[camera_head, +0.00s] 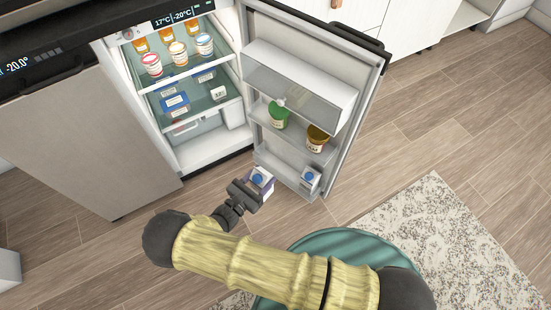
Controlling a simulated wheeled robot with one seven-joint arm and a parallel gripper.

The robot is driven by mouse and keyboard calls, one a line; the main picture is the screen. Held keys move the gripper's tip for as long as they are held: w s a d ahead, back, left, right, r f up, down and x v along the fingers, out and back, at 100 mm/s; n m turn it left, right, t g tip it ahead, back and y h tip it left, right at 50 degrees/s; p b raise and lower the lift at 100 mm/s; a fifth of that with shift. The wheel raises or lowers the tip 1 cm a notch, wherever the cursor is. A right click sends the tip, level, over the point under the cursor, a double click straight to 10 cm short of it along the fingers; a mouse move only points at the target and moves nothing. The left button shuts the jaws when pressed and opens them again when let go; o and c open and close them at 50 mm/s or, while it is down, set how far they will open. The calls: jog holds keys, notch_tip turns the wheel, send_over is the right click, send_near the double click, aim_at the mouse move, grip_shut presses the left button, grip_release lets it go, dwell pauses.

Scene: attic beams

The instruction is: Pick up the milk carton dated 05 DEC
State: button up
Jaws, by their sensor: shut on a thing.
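My gripper (251,188) is shut on a milk carton (261,180) with a white top, a blue cap and purplish sides. It holds the carton in front of the open fridge, near the lower end of the open door. A second carton (310,179), white and blue, stands in the lowest door shelf to the right of my gripper. No date can be read on either carton. My gripper hides part of the held carton.
Several tubs and packs fill the fridge shelves. A patterned rug (440,230) and bare wooden floor lie at the right.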

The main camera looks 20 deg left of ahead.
aim_at(255, 184)
jog(key=v, duration=0.4)
jog(key=shift+s, duration=0.1)
dwell(0.5)
